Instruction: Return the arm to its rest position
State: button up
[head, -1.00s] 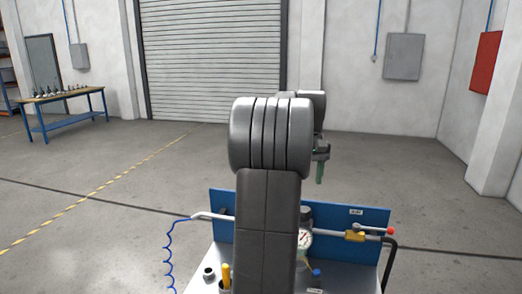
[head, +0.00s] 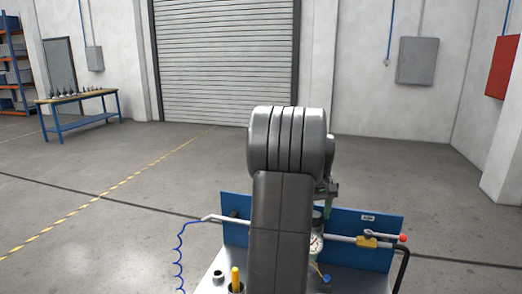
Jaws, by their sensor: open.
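My arm (head: 280,205) rises from the bottom of the head view as a dark grey link topped by a large rounded joint (head: 287,142). My gripper (head: 322,203) shows only in part, just right of the link, with a bit of green at its fingers. The rest of it is hidden behind my arm. It is open, and I see nothing held in it. It appears close to the top edge of a blue panel (head: 349,225) in the picture; I cannot tell the gap.
A pipe with a yellow-bodied valve (head: 367,242) and red-tipped handle (head: 403,238) runs along the panel. A gauge (head: 316,244) is partly hidden by my arm. A coiled blue hose (head: 180,262) hangs left. A workbench (head: 80,119) stands far left. The floor around is open.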

jog(key=shift+m, duration=0.3)
